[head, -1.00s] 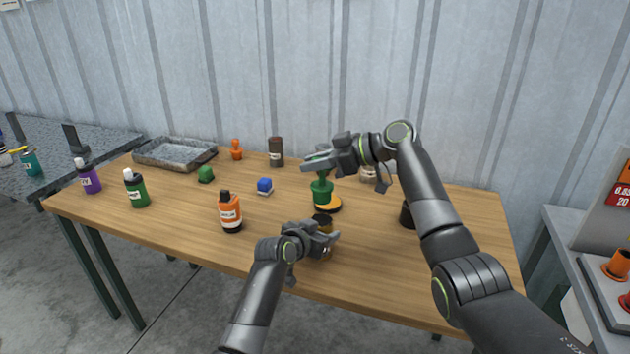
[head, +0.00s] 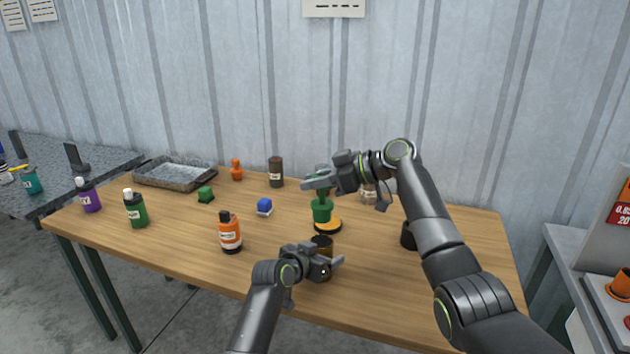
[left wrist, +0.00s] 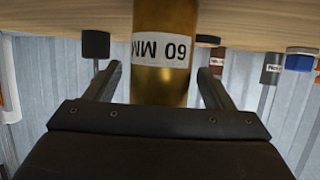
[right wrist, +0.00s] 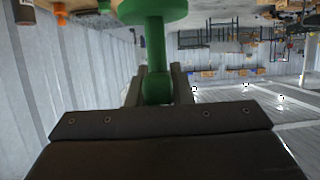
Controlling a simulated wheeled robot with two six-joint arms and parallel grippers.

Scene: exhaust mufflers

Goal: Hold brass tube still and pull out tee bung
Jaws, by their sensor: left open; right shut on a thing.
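The brass tube (left wrist: 165,85) with a white 60 MM label stands between the jaws of my left gripper in the left wrist view. Gaps show on both sides, so the left gripper (left wrist: 157,85) is open around it. My right gripper (head: 318,182) is shut on the green tee bung (head: 321,211). In the right wrist view the bung (right wrist: 154,45) has a round disc and a stem running between the jaws. Its height above the table is unclear.
A dark cup (head: 408,236) is near my right arm. A metal tray (head: 175,174) sits back left.

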